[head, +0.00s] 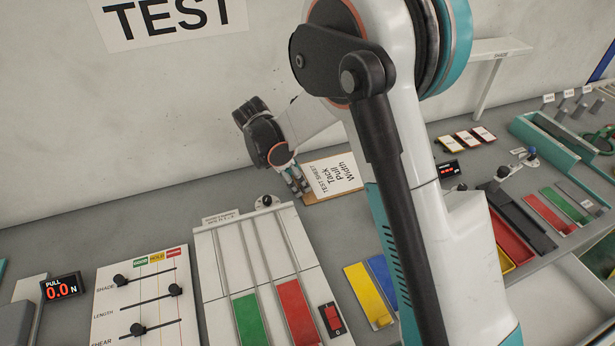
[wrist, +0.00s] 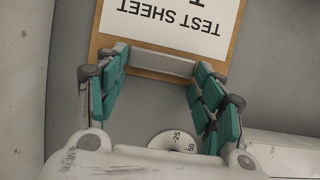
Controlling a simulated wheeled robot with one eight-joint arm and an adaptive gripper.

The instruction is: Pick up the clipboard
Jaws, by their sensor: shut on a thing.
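The clipboard is brown with a white sheet reading "TEST SHEET" and shows in the head view (head: 308,199), lying at the back of the bench near the wall. In the wrist view its brown edge (wrist: 99,45) and a pale grey clip bar (wrist: 155,60) show at the top. My gripper (head: 301,186) is at the near left end of the clipboard. In the wrist view, the teal-padded fingers of my gripper (wrist: 157,66) are at the two ends of the clip bar, shut on the clipboard there. The far part of the clipboard is outside the wrist view.
A white panel (head: 215,290) with green and red strips stands in front of the clipboard, with a dark knob (head: 266,200) at its back edge. The wall (head: 130,120) rises close behind. Yellow and blue pieces lie right of the panel. My arm hides the bench's middle.

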